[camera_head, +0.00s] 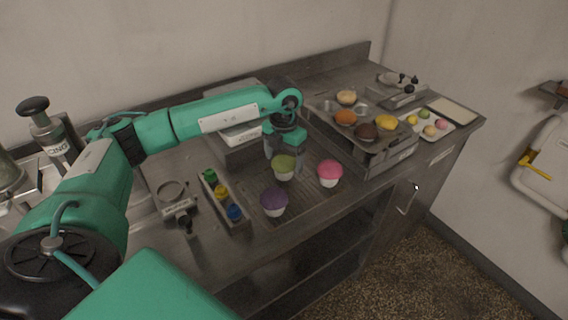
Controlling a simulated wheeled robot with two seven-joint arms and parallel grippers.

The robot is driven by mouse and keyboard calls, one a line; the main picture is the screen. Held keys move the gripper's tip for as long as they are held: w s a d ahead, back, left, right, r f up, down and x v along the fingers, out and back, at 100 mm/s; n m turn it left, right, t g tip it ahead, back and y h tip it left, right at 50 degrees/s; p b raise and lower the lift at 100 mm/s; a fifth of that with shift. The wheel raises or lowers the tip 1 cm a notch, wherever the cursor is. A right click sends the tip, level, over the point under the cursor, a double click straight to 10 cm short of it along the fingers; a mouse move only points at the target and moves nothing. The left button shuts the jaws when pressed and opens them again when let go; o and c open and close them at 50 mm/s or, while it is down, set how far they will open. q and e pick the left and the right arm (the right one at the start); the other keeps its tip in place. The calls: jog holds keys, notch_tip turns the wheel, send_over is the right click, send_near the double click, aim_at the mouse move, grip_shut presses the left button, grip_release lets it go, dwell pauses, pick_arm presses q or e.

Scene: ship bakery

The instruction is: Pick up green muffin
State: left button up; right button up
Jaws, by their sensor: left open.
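The green muffin (284,168) stands upright in a pale cup on the metal counter. A pink muffin (329,173) stands to its right, and a purple muffin (273,202) stands in front of it. My left gripper (285,152) is open and points down just above and behind the green muffin. Its fingers appear on both sides of the muffin's top; I cannot tell whether they touch it. My right gripper is not in view.
A muffin tin (377,146) with several muffins stands to the right. A plate of small coloured treats (430,124) lies beyond it. A narrow tray (223,199) with coloured bottles lies left of the muffins. The counter's front edge is close.

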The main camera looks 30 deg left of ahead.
pick_arm(q)
jog(key=shift+f, duration=1.25)
jog(key=shift+w, duration=0.1)
jog(key=c, duration=0.7)
jog(key=shift+c, duration=0.2)
jog(key=shift+r, duration=0.15)
